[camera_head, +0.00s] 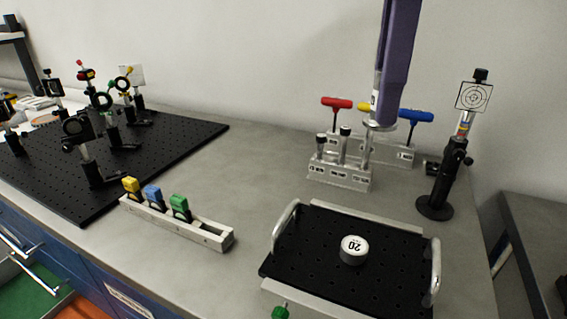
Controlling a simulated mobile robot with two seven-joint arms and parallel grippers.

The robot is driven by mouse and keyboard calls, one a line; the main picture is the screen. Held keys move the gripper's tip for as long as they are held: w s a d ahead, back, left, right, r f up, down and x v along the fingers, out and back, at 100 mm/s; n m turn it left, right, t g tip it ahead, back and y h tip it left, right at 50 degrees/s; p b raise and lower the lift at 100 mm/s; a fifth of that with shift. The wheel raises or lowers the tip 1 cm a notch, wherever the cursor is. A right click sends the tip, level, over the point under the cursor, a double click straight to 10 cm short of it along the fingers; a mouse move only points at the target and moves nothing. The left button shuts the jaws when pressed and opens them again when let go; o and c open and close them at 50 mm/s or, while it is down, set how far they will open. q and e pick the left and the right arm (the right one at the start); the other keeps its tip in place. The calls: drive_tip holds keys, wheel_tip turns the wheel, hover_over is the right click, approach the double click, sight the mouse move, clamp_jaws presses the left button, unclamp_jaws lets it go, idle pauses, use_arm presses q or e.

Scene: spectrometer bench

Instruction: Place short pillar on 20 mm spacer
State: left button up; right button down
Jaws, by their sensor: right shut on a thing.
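The 20 mm spacer (354,250) is a short disc with a white top marked 20. It lies near the middle of the black perforated tray plate, and nothing is on it. My right gripper (374,122) reaches down from the top, over the right end of the metal pillar rack. It is shut on a silver pillar (367,150), which stands upright in or just above the rack. The gripper partly hides the pillar's top. I cannot tell if its foot is clear of the rack. My left gripper is not in view.
The rack (340,180) also holds two dark-topped pillars (320,148). Behind it is a stand of T-handle tools (415,116). A target post (436,205) stands right. The tray (290,226) has raised handles. A filter holder (215,238) and optics breadboard (190,130) are left.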

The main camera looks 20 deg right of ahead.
sight(356, 245)
wheel_tip(356, 245, down, 16)
drive_tip(key=shift+r, duration=0.15)
idle(0.3)
drive_tip(key=c, duration=0.7)
unclamp_jaws()
wheel_tip(356, 245, up, 12)
drive_tip(key=shift+b, duration=0.4)
